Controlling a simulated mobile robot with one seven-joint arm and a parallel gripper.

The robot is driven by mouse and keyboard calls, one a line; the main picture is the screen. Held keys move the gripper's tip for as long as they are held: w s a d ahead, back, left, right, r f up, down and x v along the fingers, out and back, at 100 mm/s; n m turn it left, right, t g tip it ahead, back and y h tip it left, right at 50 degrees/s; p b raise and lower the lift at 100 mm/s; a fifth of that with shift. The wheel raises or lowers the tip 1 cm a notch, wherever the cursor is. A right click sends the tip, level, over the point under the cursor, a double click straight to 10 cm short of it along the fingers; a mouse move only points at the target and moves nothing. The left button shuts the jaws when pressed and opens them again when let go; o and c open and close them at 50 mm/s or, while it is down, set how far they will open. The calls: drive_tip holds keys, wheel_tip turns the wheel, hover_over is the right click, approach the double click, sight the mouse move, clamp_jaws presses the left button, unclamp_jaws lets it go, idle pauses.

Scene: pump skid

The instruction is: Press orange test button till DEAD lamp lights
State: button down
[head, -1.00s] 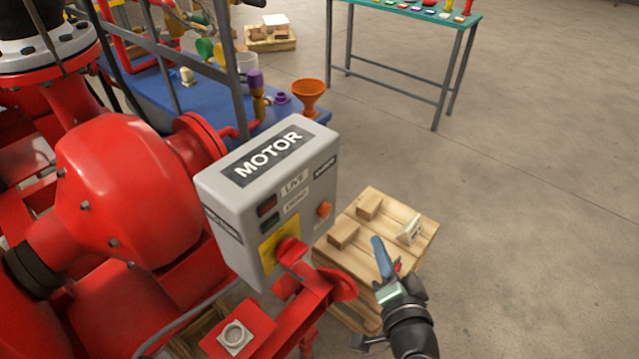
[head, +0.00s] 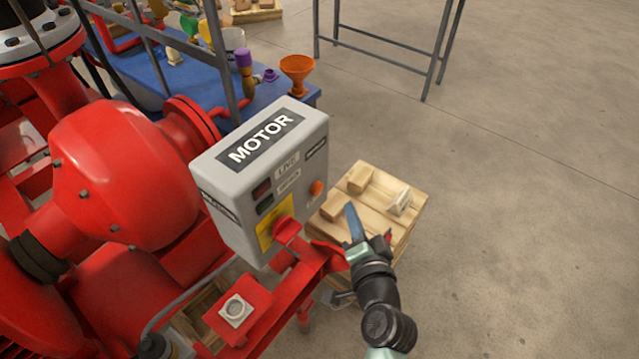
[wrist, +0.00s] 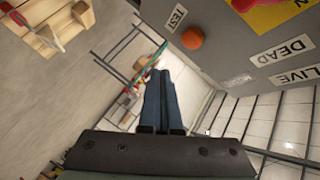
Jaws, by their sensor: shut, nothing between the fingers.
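The grey MOTOR box (head: 222,172) stands beside the red pump. Its orange test button (head: 316,188) is on the right of the front face and also shows in the wrist view (wrist: 192,38), beside a TEST label (wrist: 176,19). The LIVE lamp (head: 262,190) is a dark red window; the DEAD lamp (head: 264,206) below it is dark green, and neither looks lit. My gripper (head: 349,206) is shut and empty, its blue fingers right of the button and apart from it. In the wrist view the fingertips (wrist: 163,72) sit below and left of the button.
A red handle (head: 287,231) juts from the yellow plate (head: 265,236) low on the box front. A wooden pallet (head: 408,222) with blocks lies behind my gripper. An orange funnel (head: 297,70) stands on the blue bench behind the box. The floor at right is clear.

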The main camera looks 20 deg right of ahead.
sight(317, 189)
drive_tip(key=shift+w+a+p, duration=0.35)
drive_tip(key=shift+w+a, duration=0.35)
drive_tip(key=shift+w, duration=0.2)
drive_tip(key=shift+w+a+p, duration=0.35)
drive_tip(key=shift+w+a, duration=0.35)
drive_tip(key=shift+w, duration=0.2)
drive_tip(key=shift+w, duration=0.1)
idle(0.7)
drive_tip(key=shift+w+a, duration=0.25)
drive_tip(key=shift+w+a+p, duration=0.3)
drive_tip(key=shift+w+p, duration=0.05)
idle(1.0)
drive_tip(key=shift+s+d, duration=0.1)
drive_tip(key=shift+s+d+b, duration=0.45)
drive_tip(key=shift+s+b, duration=0.05)
drive_tip(key=shift+s, duration=0.1)
